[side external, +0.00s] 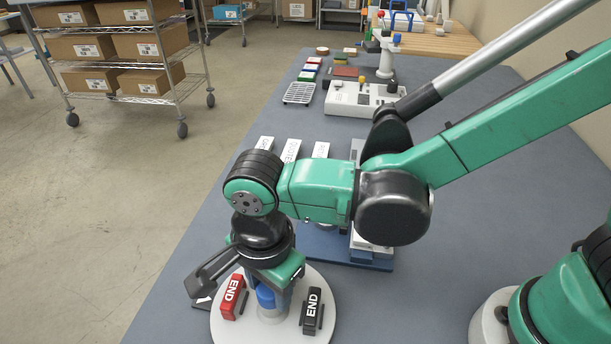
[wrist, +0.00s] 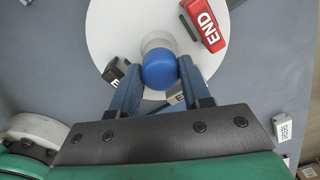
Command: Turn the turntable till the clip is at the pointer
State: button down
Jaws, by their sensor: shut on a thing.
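The white turntable (side external: 262,334) is at the bottom of the side external view, and its disc (wrist: 112,30) fills the top middle of the wrist view. A blue knob (wrist: 159,70) stands at its centre. My gripper (wrist: 157,80) is shut on this knob, one finger on each side; the arm partly hides it in the side view. A dark block (wrist: 113,70) shows left of the knob in the wrist view. I cannot make out clip or pointer clearly.
A white device (side external: 360,100) and a wire tray (side external: 299,93) are farther back. A shelf cart with boxes (side external: 148,88) stands on the floor at the left.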

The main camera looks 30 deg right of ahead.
dwell(0.5)
jog(key=shift+c, duration=2)
grip_release()
jog(key=shift+r, duration=2.85)
jog(key=w+d+r+n+t, duration=0.1)
jog(key=d+n+t, duration=0.2)
jog(key=d+n, duration=0.4)
jog(key=w+d+r+n+t, duration=0.1)
jog(key=d+n+t, duration=0.2)
jog(key=d+n, duration=0.4)
jog(key=d, duration=0.9)
jog(key=shift+w+d+r+t, duration=0.25)
jog(key=shift+r+t, duration=0.05)
jog(key=shift+t, duration=0.1)
